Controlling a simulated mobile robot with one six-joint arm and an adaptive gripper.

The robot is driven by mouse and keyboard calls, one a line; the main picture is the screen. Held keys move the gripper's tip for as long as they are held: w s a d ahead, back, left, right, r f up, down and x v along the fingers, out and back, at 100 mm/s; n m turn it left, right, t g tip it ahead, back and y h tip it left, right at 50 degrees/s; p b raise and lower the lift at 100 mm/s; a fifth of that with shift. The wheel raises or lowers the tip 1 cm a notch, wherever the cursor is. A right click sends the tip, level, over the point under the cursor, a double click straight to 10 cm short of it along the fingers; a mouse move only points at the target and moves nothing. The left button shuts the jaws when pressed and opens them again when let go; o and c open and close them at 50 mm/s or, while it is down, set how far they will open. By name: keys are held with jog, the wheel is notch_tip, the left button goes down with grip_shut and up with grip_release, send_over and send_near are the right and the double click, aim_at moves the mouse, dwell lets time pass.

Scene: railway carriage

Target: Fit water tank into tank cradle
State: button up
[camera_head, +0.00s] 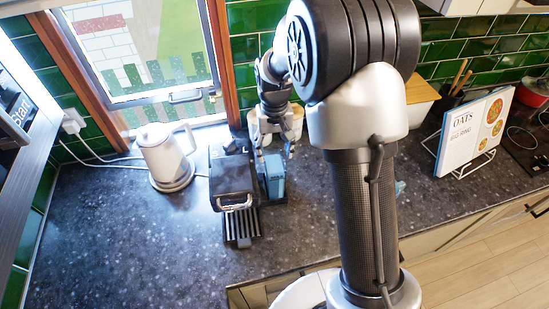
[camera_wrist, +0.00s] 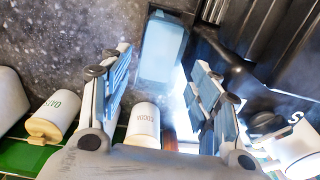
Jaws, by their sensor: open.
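The water tank (camera_head: 274,177) is a blue, see-through box standing upright on the dark worktop, close against the right side of the black coffee machine (camera_head: 231,178). In the wrist view the tank (camera_wrist: 163,48) is pale blue, just beyond the fingertips. My gripper (camera_head: 273,148) is above and behind the tank, pointing down. In the wrist view its two fingers (camera_wrist: 160,72) are spread apart with nothing clasped between them.
White lidded canisters (camera_wrist: 143,125) stand behind the tank near the green tiled wall. A white kettle (camera_head: 167,157) is left of the machine. A cookbook on a stand (camera_head: 472,132) is far right. The worktop is clear at front left.

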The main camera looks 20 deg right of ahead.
jog(key=s+r+t, duration=0.2)
jog(key=s+r, duration=0.9)
jog(key=r, duration=0.5)
jog(key=s+r+n+t, duration=0.1)
jog(key=s+r+t, duration=0.1)
jog(key=s, duration=1.4)
jog(key=shift+s+r+t, duration=0.3)
jog(key=shift+s+r, duration=0.1)
jog(key=shift+r, duration=0.25)
jog(key=shift+f, duration=0.1)
notch_tip(320, 180, down, 11)
jog(key=b, duration=1.1)
